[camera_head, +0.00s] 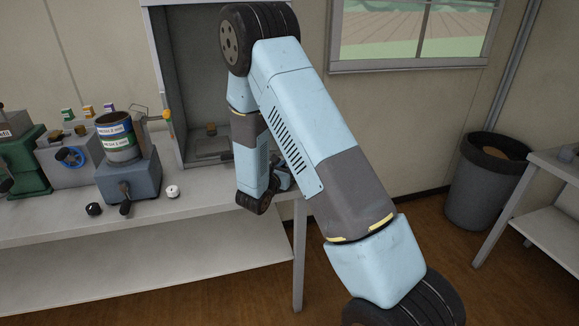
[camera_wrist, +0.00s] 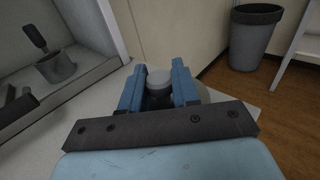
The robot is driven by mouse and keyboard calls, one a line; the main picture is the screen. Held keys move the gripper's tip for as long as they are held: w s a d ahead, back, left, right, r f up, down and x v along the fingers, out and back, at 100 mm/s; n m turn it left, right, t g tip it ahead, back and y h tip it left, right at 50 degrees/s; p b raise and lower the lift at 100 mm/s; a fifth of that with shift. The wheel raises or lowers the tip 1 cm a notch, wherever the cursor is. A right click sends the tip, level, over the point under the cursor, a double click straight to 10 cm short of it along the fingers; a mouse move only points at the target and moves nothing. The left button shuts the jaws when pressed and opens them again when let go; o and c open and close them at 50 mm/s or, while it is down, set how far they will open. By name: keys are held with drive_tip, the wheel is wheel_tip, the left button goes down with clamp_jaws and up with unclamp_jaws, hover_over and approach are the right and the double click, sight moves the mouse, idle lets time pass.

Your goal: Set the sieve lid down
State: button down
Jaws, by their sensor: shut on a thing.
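My gripper (camera_wrist: 158,70) is shut on a grey round piece, which I take to be the knob of the sieve lid (camera_wrist: 159,79). A paler rounded edge shows beside the right finger. The rest of the lid is hidden by the fingers and the wrist plate. In the head view my gripper (camera_head: 283,180) is partly hidden behind my arm, near the right end of the bench (camera_head: 225,243). I cannot tell whether the lid touches the bench. The sieve stack (camera_head: 118,137), with green and blue labels and an open top, stands on a blue-grey shaker (camera_head: 130,176) at left.
A grey open-fronted cabinet (camera_head: 180,90) stands at the back of the bench. A black knob (camera_head: 94,209) and a white knob (camera_head: 173,191) lie near the shaker. A grey bin (camera_head: 487,180) stands on the floor at right. The bench front is largely clear.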

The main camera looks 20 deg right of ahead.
drive_tip(key=shift+s+f, duration=0.15)
drive_tip(key=shift+f, duration=0.2)
